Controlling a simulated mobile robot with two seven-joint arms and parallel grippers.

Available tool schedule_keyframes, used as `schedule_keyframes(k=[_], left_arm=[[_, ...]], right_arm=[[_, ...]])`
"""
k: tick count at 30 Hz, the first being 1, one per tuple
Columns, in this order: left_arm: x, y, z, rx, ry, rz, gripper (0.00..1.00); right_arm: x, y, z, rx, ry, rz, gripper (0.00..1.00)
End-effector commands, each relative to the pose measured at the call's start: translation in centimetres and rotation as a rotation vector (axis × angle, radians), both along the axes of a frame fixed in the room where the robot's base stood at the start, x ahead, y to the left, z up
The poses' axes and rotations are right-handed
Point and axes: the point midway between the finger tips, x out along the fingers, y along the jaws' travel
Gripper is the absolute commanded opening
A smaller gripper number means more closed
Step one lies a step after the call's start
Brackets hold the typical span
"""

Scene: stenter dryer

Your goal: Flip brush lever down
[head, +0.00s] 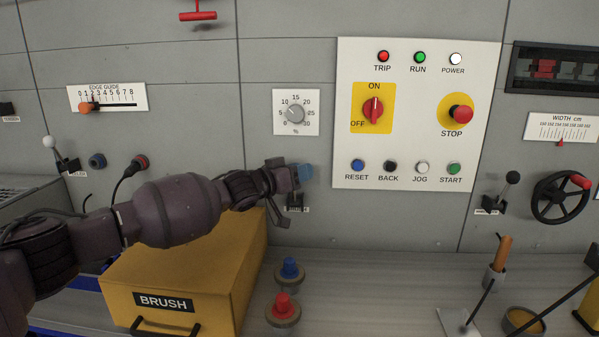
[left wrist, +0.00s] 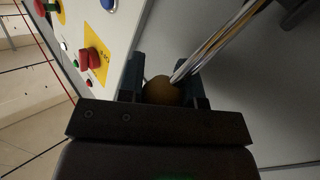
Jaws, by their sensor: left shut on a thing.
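My left gripper (head: 298,182) is at the grey wall panel, left of and below the white control plate. In the left wrist view its two dark fingers (left wrist: 165,88) are shut around a round brown-orange lever knob (left wrist: 160,91). A shiny metal lever rod (left wrist: 215,42) runs from the knob to the upper right of that view. In the head view the gripper hides the lever, and only part of a small label (head: 297,209) shows below it, too small to read. I cannot tell whether the lever points up or down. My right gripper is not in view.
The control plate (head: 410,180) with buttons and a red switch is close on the right. A dial (head: 296,113) is above. A yellow BRUSH box (head: 235,285) stands under my left arm.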

Motion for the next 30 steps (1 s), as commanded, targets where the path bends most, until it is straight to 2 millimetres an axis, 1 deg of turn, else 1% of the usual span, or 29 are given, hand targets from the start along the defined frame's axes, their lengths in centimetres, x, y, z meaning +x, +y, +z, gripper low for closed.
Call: schedule_keyframes(k=[9,13,19,27,30], left_arm=[[-1.3,0.0,-0.2,-0.003,-0.111,0.001,0.00],[-2.0,0.0,-0.4,0.000,-0.108,0.000,0.00],[-3.4,-0.1,-1.2,-0.003,-0.103,-0.003,0.00],[-4.7,-0.2,-2.6,-0.002,-0.100,-0.003,0.00],[-5.0,-0.2,-3.0,-0.002,-0.099,-0.004,0.00]], right_arm=[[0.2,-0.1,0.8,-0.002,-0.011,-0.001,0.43],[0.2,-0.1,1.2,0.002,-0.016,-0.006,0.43],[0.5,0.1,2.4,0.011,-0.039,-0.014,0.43],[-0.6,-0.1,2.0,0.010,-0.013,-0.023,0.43],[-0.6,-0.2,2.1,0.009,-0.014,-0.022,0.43]])
